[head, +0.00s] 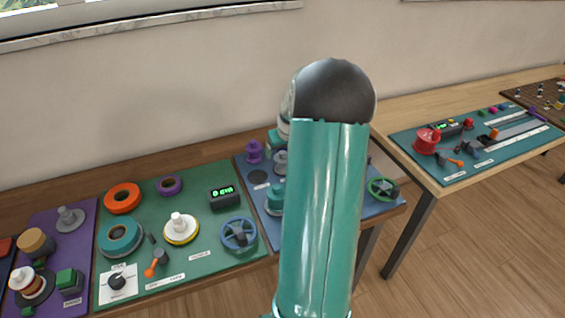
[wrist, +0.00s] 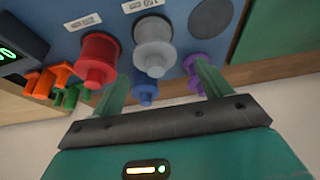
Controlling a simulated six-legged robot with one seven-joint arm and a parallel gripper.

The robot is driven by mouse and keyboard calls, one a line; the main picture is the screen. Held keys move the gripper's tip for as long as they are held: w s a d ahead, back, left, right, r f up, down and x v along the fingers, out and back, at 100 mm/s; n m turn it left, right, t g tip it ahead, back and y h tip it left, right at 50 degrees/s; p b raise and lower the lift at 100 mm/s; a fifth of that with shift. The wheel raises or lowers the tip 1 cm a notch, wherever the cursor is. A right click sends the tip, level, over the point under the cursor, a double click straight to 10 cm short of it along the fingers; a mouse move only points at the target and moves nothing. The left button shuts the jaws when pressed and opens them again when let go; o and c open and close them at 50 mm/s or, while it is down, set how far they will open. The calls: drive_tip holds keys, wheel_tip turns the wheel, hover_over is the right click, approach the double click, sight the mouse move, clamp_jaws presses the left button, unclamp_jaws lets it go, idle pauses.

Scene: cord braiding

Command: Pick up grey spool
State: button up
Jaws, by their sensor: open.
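The grey spool (wrist: 153,48) stands on the blue board (wrist: 72,18) in the wrist view, in front of a white label. My gripper (wrist: 163,70) is open, with one green finger to each side of the grey spool's lower part in the picture. I cannot tell whether either finger touches it. In the head view a grey spool (head: 281,163) shows beside my teal arm, which hides much of that board and my gripper.
A red spool (wrist: 98,60) stands close left of the grey one. A blue spool (wrist: 145,88) and a purple spool (wrist: 192,64) stand near my fingers. Orange and green pieces (wrist: 62,75) lie further left. A dark round spot (wrist: 210,18) on the board is empty.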

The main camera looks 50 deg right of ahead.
sight(283, 152)
drive_tip(key=shift+d+x, duration=0.15)
drive_tip(key=shift+x, duration=1.25)
drive_tip(key=shift+d+x, duration=0.15)
drive_tip(key=shift+x, duration=1.2)
drive_tip(key=shift+s, duration=0.1)
drive_tip(key=c, duration=0.9)
drive_tip(key=shift+r, duration=0.1)
drive_tip(key=shift+c, duration=0.2)
